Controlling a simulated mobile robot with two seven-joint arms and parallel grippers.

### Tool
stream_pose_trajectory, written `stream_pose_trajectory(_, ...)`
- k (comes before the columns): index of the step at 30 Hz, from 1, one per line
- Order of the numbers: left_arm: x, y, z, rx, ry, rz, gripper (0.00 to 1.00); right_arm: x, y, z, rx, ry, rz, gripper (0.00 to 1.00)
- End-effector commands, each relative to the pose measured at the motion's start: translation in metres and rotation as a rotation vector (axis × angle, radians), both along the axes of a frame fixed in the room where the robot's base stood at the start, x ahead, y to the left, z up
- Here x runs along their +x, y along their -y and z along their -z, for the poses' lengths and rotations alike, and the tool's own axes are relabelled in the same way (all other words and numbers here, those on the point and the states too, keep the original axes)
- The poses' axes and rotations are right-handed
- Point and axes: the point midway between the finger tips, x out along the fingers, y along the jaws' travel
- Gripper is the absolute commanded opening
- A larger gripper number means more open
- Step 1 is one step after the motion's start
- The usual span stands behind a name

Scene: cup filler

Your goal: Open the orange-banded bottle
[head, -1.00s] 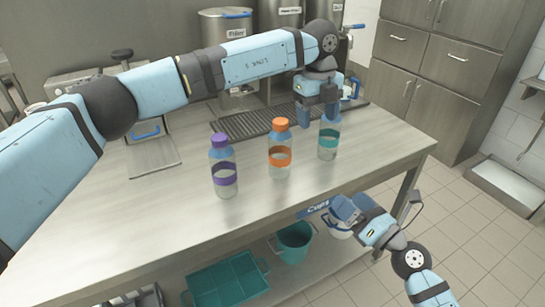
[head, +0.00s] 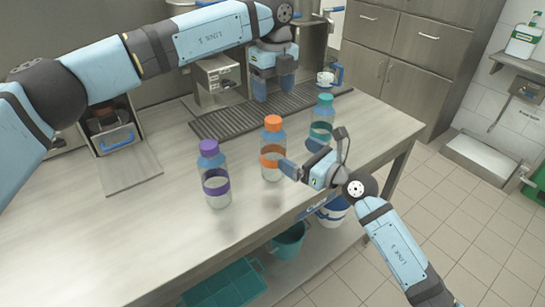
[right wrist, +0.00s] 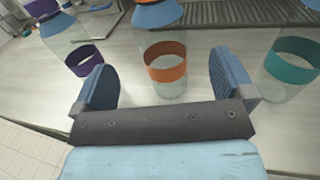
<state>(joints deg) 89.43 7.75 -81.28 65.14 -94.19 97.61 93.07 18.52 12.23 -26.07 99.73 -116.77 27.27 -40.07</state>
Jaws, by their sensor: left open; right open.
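The orange-banded bottle (head: 272,161) stands upright on the steel counter with its orange cap (head: 273,122) on. In the right wrist view its orange band (right wrist: 166,62) lies centred between my right gripper's fingers. My right gripper (head: 300,157) is open just to the right of the bottle, with fingers pointing at its lower half; I cannot tell whether they touch it. My left gripper (head: 274,90) is open and empty, pointing down above the drip grate, behind the bottle.
A purple-banded bottle (head: 216,187) stands to the left and a teal-banded bottle (head: 321,129) to the right, close to my right gripper. The drip grate (head: 220,120) lies behind, with a white-and-blue mug (head: 331,77) at its right end. The counter's left part is clear.

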Motion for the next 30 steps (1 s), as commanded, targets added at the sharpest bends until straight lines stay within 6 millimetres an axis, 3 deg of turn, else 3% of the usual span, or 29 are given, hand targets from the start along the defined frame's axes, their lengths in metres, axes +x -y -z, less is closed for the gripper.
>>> stream_pose_trajectory(12,0.000,0.000,0.000,0.000,0.000,0.000,0.66,0.049,-0.055,-0.001,0.003,-0.002,-0.001,1.00)
stream_pose_trajectory(26,0.000,0.000,0.000,0.000,0.000,0.000,0.66,0.059,-0.065,0.000,0.002,-0.001,0.000,1.00)
stream_pose_trajectory(27,0.000,0.000,0.000,0.000,0.000,0.000,0.66,0.059,-0.065,0.000,0.002,-0.001,0.000,0.98)
stream_pose_trajectory(30,0.000,0.000,0.000,0.000,0.000,0.000,0.66,0.059,-0.065,0.000,0.002,-0.001,0.000,0.75)
